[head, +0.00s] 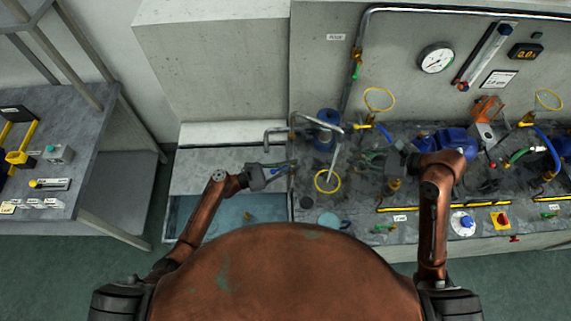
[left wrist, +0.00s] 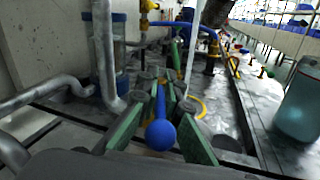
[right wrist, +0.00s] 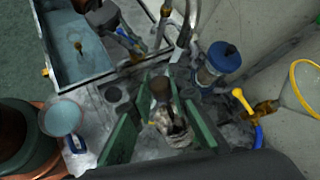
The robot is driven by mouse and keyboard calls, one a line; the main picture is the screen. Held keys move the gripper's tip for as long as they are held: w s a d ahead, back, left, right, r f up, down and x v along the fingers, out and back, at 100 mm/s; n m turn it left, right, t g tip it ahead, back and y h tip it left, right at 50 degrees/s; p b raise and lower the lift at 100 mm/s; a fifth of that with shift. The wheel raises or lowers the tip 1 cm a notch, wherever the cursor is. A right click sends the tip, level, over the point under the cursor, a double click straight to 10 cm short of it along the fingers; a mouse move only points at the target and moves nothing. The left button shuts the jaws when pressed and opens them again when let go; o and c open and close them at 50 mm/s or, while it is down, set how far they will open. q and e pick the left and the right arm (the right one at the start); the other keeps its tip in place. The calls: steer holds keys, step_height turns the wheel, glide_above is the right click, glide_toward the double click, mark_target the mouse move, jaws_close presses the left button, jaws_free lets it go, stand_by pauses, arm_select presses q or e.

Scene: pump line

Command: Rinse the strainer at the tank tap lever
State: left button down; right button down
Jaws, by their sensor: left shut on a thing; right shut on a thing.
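My left gripper (head: 288,168) is shut on a lever with a blue ball knob (left wrist: 160,135), left of the bent metal spout (head: 305,117). A thin pale line, apparently a water stream (head: 335,155), drops from the spout to a yellow ring (head: 327,187) on the bench. My right gripper (head: 370,157) is shut, right of the stream. In the right wrist view a small object with a brown top (right wrist: 160,87) and a pale, mottled lower part sits between its green finger pads. It looks like the strainer, but its shape is partly hidden.
A blue-capped clear cylinder (right wrist: 220,62) stands behind the spout. A teal cup (head: 328,221) stands at the bench's front edge. An open water basin (head: 215,215) lies at the left. Valves, hoses and a blue pump (head: 450,140) crowd the bench to the right.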

arm_select(q)
steer(key=c, duration=2.1)
jaws_free()
steer(key=v, duration=1.2)
steer(key=shift+r, duration=0.1)
steer(key=shift+a, duration=0.1)
